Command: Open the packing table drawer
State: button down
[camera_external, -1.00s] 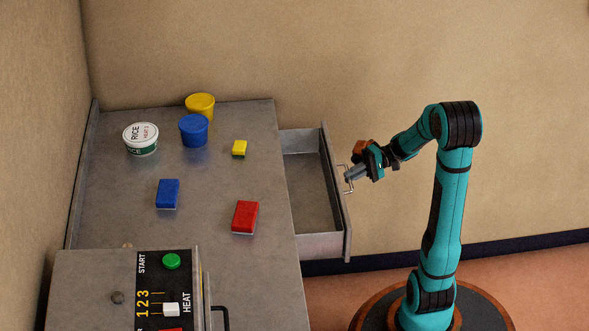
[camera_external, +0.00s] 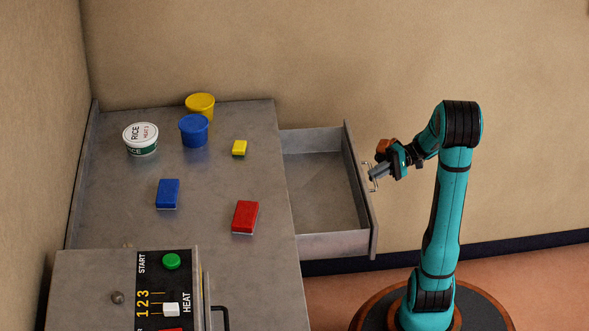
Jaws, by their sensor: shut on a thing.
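The packing table drawer (camera_external: 322,188) is pulled well out from the right side of the grey metal table (camera_external: 205,215). Its inside is bare. Its front panel carries a metal handle (camera_external: 369,172) on the outer face. My gripper (camera_external: 376,173) is at the handle and shut on it. The fingers hide part of the handle. My arm reaches in from the right.
A heating appliance (camera_external: 125,290) is at the front left. Floor shows between drawer and my base.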

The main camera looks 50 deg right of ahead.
jog(key=c, duration=1.5)
grip_release()
jog(key=shift+d, duration=0.1)
jog(key=v, duration=1.7)
jog(key=shift+d, duration=0.15)
